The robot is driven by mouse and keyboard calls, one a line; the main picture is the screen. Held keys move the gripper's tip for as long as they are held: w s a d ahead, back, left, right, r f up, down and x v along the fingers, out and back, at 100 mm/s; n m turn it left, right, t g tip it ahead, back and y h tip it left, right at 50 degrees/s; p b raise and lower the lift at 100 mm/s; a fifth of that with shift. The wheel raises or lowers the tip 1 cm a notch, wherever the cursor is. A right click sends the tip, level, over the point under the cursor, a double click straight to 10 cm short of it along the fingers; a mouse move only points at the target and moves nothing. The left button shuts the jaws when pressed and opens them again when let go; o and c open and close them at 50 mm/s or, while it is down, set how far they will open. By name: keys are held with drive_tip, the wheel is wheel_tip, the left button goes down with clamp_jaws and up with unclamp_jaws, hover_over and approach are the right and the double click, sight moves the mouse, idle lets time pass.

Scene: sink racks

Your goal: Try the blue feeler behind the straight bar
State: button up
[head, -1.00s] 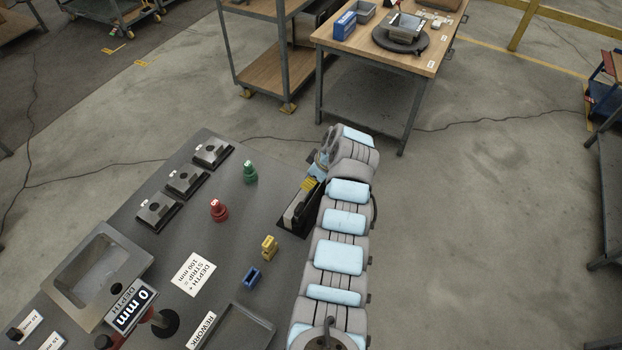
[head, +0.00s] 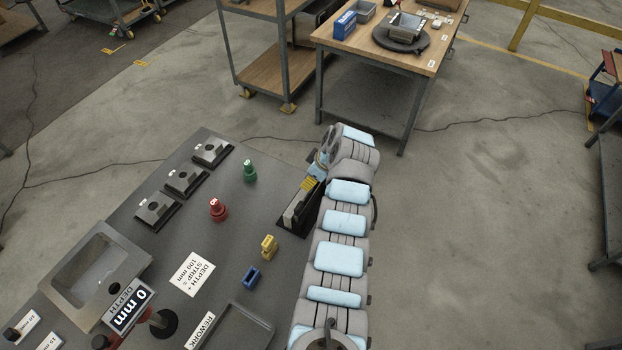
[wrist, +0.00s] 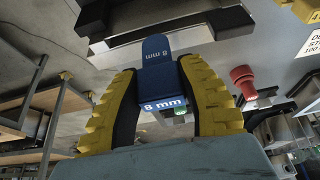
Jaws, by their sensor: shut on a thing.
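The blue feeler (wrist: 157,75), marked 8 mm, is held between the yellow-padded fingers of my gripper (wrist: 158,104) in the wrist view. Its flat tongue points up the picture and overlaps a dark straight bar (wrist: 205,30). I cannot tell whether the tongue touches the bar or how far behind it reaches. In the head view my gripper (head: 310,184) is at the bench's right edge, beside the dark bar fixture (head: 298,212); the feeler is hidden there. A blue slotted block (head: 251,277) stands on the bench.
A yellow piece (head: 269,247), a red peg (head: 218,210) and a green peg (head: 249,171) stand left of my gripper. Several dark fixtures (head: 185,180) line the far left edge. A DEPTH sign (head: 135,303) reads 0 mm. A REWORK tray (head: 240,325) lies at the front.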

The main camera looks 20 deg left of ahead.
drive_tip(key=shift+f+b, duration=0.25)
drive_tip(key=shift+b, duration=0.05)
idle(0.4)
drive_tip(key=shift+r, duration=0.2)
idle(0.4)
drive_tip(key=shift+r+p, duration=0.4)
drive_tip(key=shift+r, duration=1.95)
drive_tip(key=shift+f+b, duration=1.6)
drive_tip(key=shift+f, duration=0.35)
drive_tip(key=shift+f+b, duration=0.55)
drive_tip(key=shift+b, duration=0.5)
drive_tip(key=shift+r, duration=0.15)
idle(0.4)
